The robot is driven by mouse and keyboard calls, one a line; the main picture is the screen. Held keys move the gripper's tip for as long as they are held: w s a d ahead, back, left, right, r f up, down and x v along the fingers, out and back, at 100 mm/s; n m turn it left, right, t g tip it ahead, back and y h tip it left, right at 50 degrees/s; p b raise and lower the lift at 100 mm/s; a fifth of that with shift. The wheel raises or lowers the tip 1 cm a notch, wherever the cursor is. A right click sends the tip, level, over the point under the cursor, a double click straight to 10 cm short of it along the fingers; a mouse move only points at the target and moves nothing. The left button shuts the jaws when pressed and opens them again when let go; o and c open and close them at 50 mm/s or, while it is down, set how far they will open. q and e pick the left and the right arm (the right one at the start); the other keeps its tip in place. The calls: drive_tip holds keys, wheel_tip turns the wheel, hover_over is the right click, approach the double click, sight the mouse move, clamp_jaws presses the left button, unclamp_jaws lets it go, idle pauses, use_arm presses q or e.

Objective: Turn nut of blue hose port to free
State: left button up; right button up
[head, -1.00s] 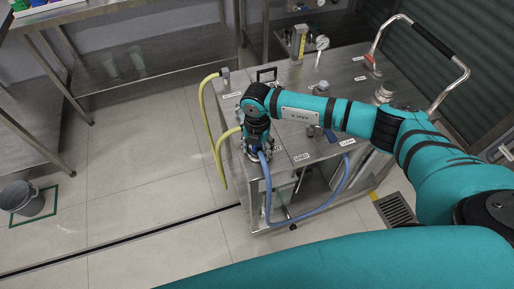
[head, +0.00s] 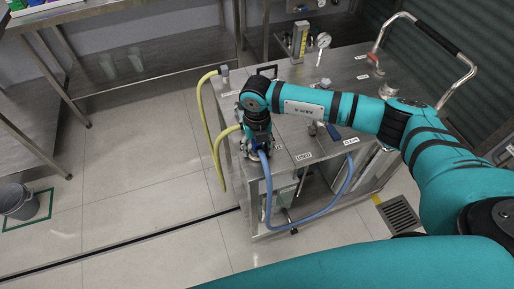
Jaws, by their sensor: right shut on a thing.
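A blue hose (head: 267,199) runs from under my right gripper (head: 256,152) at the front left corner of the steel skid (head: 330,89), hangs down the front in a loop and rises on the right near the CLEAN label (head: 350,141). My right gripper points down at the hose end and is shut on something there. The wrist hides the fingertips and most of the port, so the nut itself does not show; I take it to be the nut of the blue hose port. My left gripper is not in view.
A yellow hose (head: 206,122) hangs off the skid's left side beside my wrist.

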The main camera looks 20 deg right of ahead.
drive_tip(key=shift+w, duration=0.1)
idle(0.3)
drive_tip(key=o, duration=1.2)
drive_tip(key=shift+r, duration=0.1)
wheel_tip(320, 180, up, 12)
drive_tip(key=shift+f, duration=0.1)
